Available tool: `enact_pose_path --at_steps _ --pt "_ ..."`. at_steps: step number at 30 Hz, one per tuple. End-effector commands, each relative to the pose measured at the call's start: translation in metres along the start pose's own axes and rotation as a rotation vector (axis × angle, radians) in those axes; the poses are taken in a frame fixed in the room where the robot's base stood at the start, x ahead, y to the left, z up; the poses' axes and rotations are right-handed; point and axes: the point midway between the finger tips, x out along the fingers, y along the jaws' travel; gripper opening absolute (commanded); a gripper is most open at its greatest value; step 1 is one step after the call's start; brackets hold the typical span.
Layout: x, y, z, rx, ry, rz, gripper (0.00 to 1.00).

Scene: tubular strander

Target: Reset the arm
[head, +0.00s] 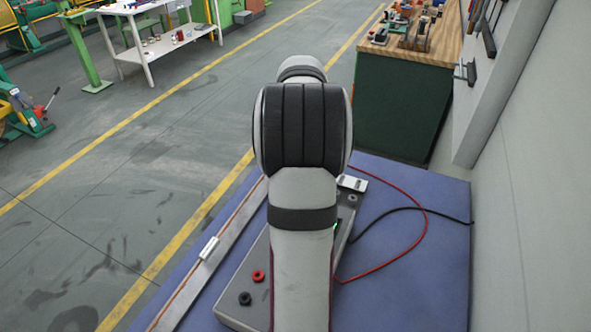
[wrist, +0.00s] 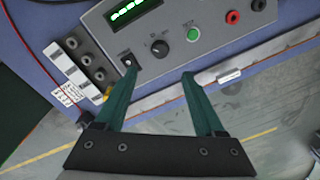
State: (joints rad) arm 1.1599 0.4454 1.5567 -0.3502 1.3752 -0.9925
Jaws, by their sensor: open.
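My gripper (wrist: 158,72) shows in the wrist view with its two green fingers spread apart. It is open and nothing is between the fingertips. The fingertips point toward a grey instrument box (wrist: 215,58) that has a green-lit display (wrist: 130,12), a black knob (wrist: 159,48) and a green button (wrist: 193,34). I cannot tell the gap between the fingertips and the box. In the head view my arm stands upright in the middle and hides the gripper and much of the box (head: 240,300).
The box rests on a blue tabletop (head: 430,270). A red cable (head: 425,225) and a black cable (head: 400,208) lie to its right. A metal strip with a wire (head: 215,240) runs along the left edge. A wall (head: 545,180) borders the right; a green workbench (head: 400,110) stands behind.

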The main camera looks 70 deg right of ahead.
Motion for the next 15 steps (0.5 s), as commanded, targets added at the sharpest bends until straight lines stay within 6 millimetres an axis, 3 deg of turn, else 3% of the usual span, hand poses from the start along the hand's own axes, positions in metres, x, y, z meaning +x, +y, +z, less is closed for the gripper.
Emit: enact_pose_path --at_steps 3,6,15 --pt "-0.021 0.0 0.0 0.0 0.002 0.001 0.71" --pt "-0.03 0.0 0.0 0.001 0.001 0.0 0.71" --pt "-0.032 0.0 0.0 0.0 0.0 -0.001 0.71"
